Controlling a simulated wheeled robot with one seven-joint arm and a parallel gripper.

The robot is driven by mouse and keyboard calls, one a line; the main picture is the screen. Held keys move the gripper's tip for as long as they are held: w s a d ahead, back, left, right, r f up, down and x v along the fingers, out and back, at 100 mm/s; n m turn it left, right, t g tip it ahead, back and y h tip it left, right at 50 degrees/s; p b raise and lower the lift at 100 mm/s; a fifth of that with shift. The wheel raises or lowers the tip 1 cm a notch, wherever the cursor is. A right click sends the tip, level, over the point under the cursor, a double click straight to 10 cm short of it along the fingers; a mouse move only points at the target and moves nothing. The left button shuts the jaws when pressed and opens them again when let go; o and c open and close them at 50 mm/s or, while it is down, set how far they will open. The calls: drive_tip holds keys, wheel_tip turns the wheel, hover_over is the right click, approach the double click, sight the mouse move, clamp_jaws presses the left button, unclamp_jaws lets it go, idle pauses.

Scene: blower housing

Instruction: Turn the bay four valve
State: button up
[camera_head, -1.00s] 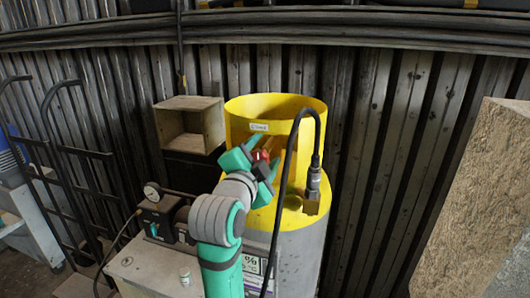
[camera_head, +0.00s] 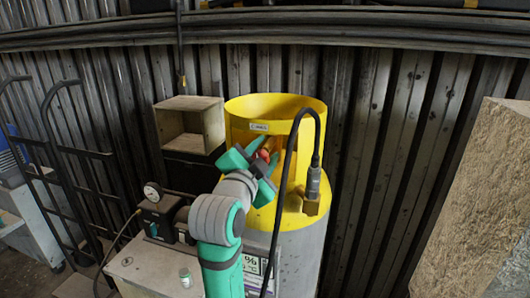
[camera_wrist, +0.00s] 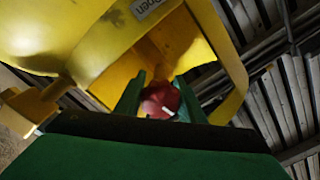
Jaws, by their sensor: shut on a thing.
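The valve shows as a red knob (camera_wrist: 159,101) inside the opening of the yellow collar (camera_head: 238,108) on top of a grey cylinder. In the head view the red knob (camera_head: 263,156) is partly hidden by my gripper. My gripper (camera_head: 265,158) reaches into the opening and is shut on the red knob. In the wrist view the two green fingers of my gripper (camera_wrist: 160,98) stand on either side of the knob.
A black hose (camera_head: 291,150) arches in front of the collar to a metal fitting (camera_head: 313,183) at right. An open wooden box (camera_head: 212,131) is behind; a large block (camera_head: 490,200) stands right.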

drive_tip(key=n, duration=0.9)
drive_tip(key=shift+f+n, duration=0.1)
drive_tip(key=shift+n, duration=0.3)
drive_tip(key=n, duration=0.4)
drive_tip(key=shift+n, duration=0.3)
drive_tip(key=n, duration=0.5)
drive_tip(key=o, duration=1)
drive_tip(key=shift+a, duration=0.1)
drive_tip(key=shift+o, duration=0.2)
drive_tip(key=v, duration=1)
drive_tip(key=shift+s, duration=0.4)
